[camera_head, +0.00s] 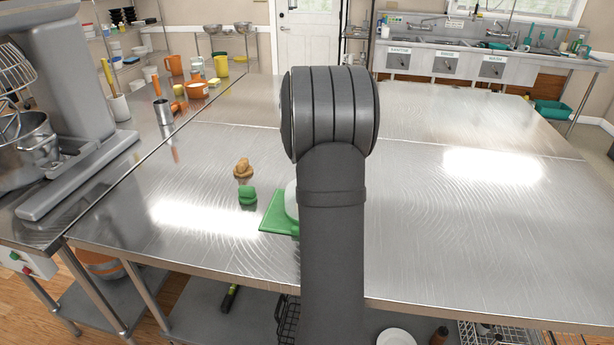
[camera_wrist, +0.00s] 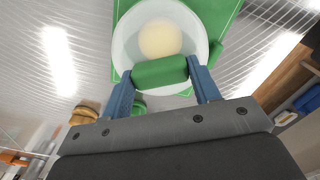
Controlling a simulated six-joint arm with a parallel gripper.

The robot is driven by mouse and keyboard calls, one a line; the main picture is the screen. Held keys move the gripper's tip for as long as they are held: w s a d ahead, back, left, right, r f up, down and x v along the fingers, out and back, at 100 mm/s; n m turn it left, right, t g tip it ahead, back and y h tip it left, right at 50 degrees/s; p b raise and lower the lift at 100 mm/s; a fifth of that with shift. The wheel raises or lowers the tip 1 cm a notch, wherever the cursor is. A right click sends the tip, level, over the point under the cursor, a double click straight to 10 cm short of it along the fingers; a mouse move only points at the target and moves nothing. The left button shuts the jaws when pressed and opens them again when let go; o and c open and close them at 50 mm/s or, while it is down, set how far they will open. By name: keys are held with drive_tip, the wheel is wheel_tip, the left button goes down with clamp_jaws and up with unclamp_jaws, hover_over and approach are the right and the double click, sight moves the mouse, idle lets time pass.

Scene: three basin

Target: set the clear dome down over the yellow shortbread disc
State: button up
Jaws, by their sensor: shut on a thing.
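The clear dome (camera_wrist: 122,45) shows as a pale, see-through round shape in the wrist view. My gripper (camera_wrist: 163,73) is shut on its green handle, with one blue finger at each end. The yellow shortbread disc (camera_wrist: 160,38) shows pale yellow through the dome, inside its outline. A green board (camera_wrist: 220,12) lies beneath; it also shows in the head view (camera_head: 277,218). The dome's pale left side (camera_head: 291,200) shows there over the board; my arm hides the rest and my gripper. Whether the dome's rim touches the board cannot be told.
A small green object (camera_head: 248,196) and a tan knobbed object (camera_head: 243,168) stand left of the board. A mixer (camera_head: 75,90) stands at the far left. Orange and yellow containers (camera_head: 196,88) stand at the back left. The steel table (camera_head: 470,230) is clear to the right.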

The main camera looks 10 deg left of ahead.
drive_tip(key=shift+f, duration=0.2)
drive_tip(key=o, duration=1.1)
drive_tip(key=shift+r, duration=1.45)
wheel_tip(320, 180, up, 18)
drive_tip(key=shift+f, duration=0.25)
drive_tip(key=shift+f, duration=0.1)
wheel_tip(320, 180, down, 18)
drive_tip(key=shift+r, duration=0.25)
